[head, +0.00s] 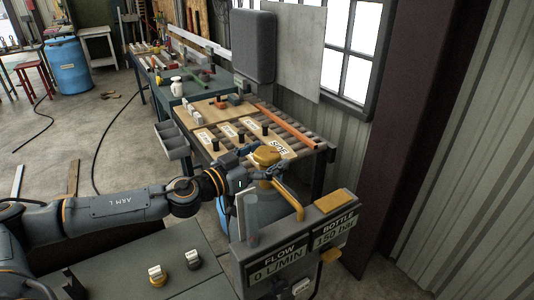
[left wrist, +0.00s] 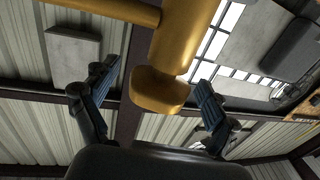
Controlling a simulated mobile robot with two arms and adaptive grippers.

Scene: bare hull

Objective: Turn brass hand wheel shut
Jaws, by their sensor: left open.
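The brass hand wheel (head: 267,155) is a rounded, yellow-gold knob on top of a valve, with a brass pipe (head: 288,197) bending down to the right. My left gripper (head: 250,163) is at the left side of the wheel. In the left wrist view the brass knob (left wrist: 160,92) lies between the two open, dark fingers, with visible gaps on both sides; I cannot see contact. Behind the knob is a brass body and a side pipe (left wrist: 105,10). My right gripper is not in view.
A gauge panel (head: 295,250) reads FLOW 0 L/MIN and BOTTLE 150 bar, close below the wheel. A roller bench (head: 312,150) with wooden boards stands behind. A blue barrel (head: 68,65) stands far left. A grey surface with two small knobs (head: 157,274) is at the front.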

